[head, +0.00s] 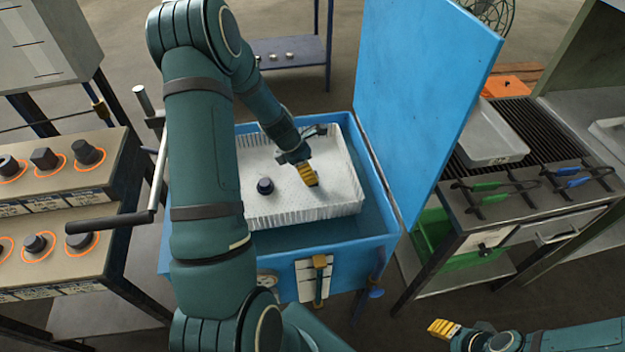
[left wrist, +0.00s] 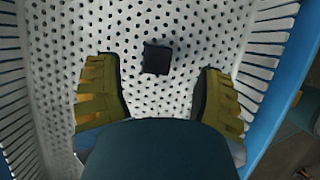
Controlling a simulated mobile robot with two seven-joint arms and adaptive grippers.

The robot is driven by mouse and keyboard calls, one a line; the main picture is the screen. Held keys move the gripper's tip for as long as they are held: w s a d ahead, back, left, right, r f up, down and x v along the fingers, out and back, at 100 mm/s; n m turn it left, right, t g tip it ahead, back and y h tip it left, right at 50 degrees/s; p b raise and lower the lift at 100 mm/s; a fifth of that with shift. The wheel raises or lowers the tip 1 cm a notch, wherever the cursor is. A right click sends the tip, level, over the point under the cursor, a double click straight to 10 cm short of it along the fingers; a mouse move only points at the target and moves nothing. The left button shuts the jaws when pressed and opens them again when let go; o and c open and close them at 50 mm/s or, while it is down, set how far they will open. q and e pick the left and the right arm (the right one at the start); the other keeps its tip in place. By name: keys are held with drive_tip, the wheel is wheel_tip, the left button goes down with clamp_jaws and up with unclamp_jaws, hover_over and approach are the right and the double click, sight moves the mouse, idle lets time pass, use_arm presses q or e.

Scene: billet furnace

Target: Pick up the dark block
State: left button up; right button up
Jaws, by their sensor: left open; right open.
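A dark block (head: 265,186) stands on the perforated floor of the white basket (head: 300,212), which sits inside the blue open-lidded tank (head: 385,235). In the head view my left gripper (head: 310,175) is low in the basket, to the right of the block and apart from it. In the left wrist view a dark, square-topped block (left wrist: 156,59) lies ahead of and between the spread yellow fingers of my left gripper (left wrist: 160,95), touching neither. The left gripper is open and empty. My right gripper (head: 443,328) is open and empty at the lower right, away from the tank.
The raised blue lid (head: 425,90) stands right of the basket. Benches at left carry several dark pieces on orange rings (head: 87,152). A grey tray (head: 490,135) rests on a grate at right. The basket's ribbed wall (left wrist: 268,35) runs close on the right in the left wrist view.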

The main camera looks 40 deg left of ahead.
use_arm(q)
drive_tip(key=x, duration=0.1)
drive_tip(key=b+x, duration=0.1)
drive_tip(key=x, duration=0.2)
drive_tip(key=shift+s+a+f, duration=0.15)
drive_tip(key=shift+a+f, duration=0.2)
drive_tip(key=shift+w+d+f, duration=0.1)
drive_tip(key=shift+w+f, duration=0.1)
drive_tip(key=shift+f, duration=0.15)
drive_tip(key=shift+r, duration=0.1)
clamp_jaws()
